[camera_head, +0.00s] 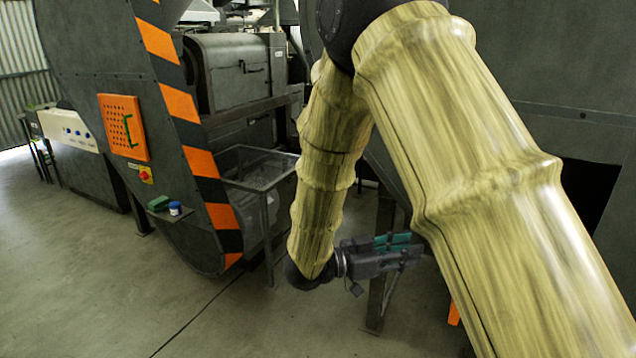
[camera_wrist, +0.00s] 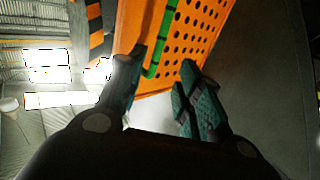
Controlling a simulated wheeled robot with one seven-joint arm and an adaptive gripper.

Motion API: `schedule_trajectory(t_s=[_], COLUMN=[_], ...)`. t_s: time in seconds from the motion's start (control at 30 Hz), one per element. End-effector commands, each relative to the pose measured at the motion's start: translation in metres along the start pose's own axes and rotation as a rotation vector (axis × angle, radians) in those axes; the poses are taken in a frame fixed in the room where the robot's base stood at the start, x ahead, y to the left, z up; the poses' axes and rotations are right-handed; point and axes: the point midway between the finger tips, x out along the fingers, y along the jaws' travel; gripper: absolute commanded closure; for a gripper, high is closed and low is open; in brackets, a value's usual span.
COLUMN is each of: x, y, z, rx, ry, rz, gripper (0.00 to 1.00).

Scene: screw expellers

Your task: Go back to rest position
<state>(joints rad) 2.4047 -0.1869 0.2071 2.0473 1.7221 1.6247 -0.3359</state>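My gripper (camera_head: 412,250) is held out to the right at the end of my bent arm, low in front of the dark machine on the right in the head view. Part of it is hidden behind my nearer arm link. In the wrist view my gripper (camera_wrist: 160,68) has its two teal-padded fingers apart, with nothing between them. Beyond the fingertips is an orange perforated board (camera_wrist: 205,35) with a green bar (camera_wrist: 160,48) on it. I cannot tell whether the fingertips touch it.
A dark machine with orange-striped edge (camera_head: 180,103) stands left, carrying an orange panel (camera_head: 122,127) with a green piece. A small blue-and-white container (camera_head: 175,208) and a green block (camera_head: 158,203) sit on its ledge. A wire-sided bin (camera_head: 262,165) stands behind my arm. The floor at front left is clear.

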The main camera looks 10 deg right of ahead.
Motion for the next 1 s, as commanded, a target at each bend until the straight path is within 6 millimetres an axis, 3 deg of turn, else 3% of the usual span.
schedule_trajectory(t_s=[0.17, 0.37, 0.57, 0.77, 1.0], x=[0.014, 0.026, 0.019, -0.002, -0.04], y=[-0.009, -0.015, 0.005, 0.058, 0.158], z=[0.045, 0.136, 0.235, 0.329, 0.416], rx=[-0.059, -0.189, -0.347, -0.529, -0.762], ry=[-0.037, -0.152, -0.324, -0.544, -0.842], rz=[-0.126, -0.371, -0.593, -0.781, -0.949], gripper=[0.65, 0.65, 0.65, 0.65, 0.65])
